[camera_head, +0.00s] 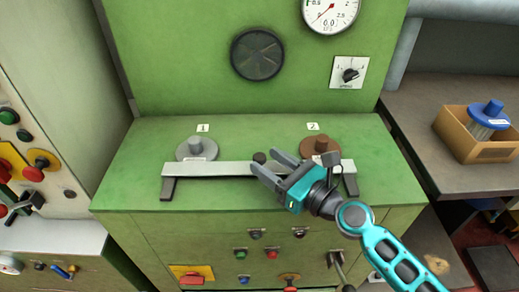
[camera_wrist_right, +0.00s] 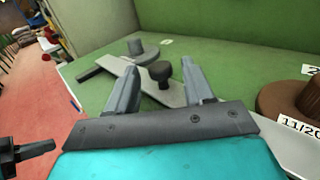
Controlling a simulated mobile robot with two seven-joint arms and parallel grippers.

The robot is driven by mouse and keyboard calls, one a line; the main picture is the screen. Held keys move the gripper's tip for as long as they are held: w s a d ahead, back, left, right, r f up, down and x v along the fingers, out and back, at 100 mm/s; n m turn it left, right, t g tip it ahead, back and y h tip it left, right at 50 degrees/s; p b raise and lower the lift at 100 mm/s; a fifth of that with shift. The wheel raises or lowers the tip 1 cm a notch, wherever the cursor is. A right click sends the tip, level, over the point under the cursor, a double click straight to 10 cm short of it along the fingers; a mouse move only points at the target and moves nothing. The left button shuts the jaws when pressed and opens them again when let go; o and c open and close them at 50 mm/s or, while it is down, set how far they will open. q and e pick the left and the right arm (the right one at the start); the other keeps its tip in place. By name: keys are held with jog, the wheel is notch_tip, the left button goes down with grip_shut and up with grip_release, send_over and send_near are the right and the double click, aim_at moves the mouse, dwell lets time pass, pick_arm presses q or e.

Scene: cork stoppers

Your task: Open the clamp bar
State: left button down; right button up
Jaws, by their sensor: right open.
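The clamp bar (camera_head: 222,169) is a pale grey bar on dark feet. It lies across the front of the green machine top, with a dark round knob (camera_head: 259,157) near its middle. My right gripper (camera_head: 264,160) is open at the knob. In the right wrist view the knob (camera_wrist_right: 160,74) stands between and slightly beyond the two spread fingers, with a gap on each side. The bar (camera_wrist_right: 122,88) runs below the fingers there. The bar's right part is partly hidden by my gripper.
Behind the bar sit a grey stepped disc (camera_head: 197,150) by label 1 and a brown one (camera_head: 319,148) by label 2. A gauge (camera_head: 330,12) and a dial (camera_head: 349,74) are on the back panel. A cardboard box (camera_head: 467,140) stands on the right bench.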

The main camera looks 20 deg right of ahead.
aim_at(264, 160)
jog(key=shift+x, duration=1.7)
jog(key=shift+c, duration=0.4)
grip_shut()
